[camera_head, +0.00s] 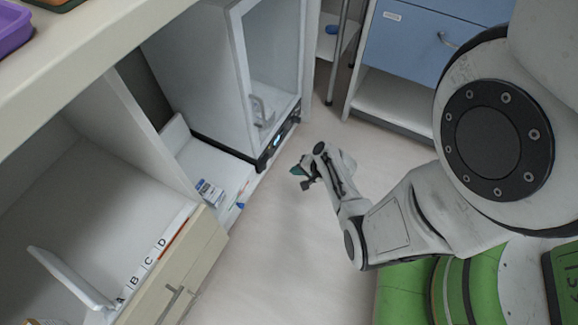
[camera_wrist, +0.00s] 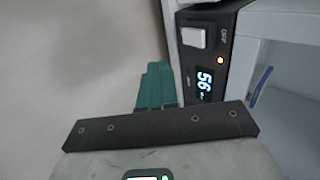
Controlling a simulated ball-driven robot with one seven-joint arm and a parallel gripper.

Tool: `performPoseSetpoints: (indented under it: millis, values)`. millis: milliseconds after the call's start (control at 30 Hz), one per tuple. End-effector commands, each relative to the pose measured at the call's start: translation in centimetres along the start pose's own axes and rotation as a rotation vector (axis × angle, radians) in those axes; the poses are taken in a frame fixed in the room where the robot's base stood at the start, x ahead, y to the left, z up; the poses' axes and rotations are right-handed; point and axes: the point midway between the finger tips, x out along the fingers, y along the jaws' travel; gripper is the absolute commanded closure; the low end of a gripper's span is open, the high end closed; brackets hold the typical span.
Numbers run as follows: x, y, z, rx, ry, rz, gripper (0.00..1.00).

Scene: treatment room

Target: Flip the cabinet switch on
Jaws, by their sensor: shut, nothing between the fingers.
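The cabinet (camera_head: 204,62) is a tall white unit with a clear door, and its dark control panel (camera_head: 275,143) runs along its lower front edge. Small lettering beside the switch seems to read OFF. My gripper (camera_head: 297,171) is in front of the panel, apart from it. Its teal fingers (camera_wrist: 155,86) are shut and empty, left of the display and short of the switch in the wrist view.
A white shelf (camera_head: 216,170) with a small box (camera_head: 209,192) lies left of the panel. An open compartment with letter labels (camera_head: 147,262) stands lower left. A blue drawer unit (camera_head: 408,42) stands at the back right. The floor around my gripper is clear.

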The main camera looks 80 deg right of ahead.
Motion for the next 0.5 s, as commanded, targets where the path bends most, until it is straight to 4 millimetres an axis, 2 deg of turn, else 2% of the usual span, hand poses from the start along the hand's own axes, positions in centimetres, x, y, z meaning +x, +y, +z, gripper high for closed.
performPoseSetpoints:
  millis: [33, 200, 500]
  values:
    - [-1.2, -0.1, 0.0, 0.002, 0.003, 0.000, 1.00]
    - [-3.3, 0.6, 0.0, 0.002, 0.002, -0.001, 1.00]
    - [-4.2, 1.0, 0.0, 0.000, 0.001, -0.001, 1.00]
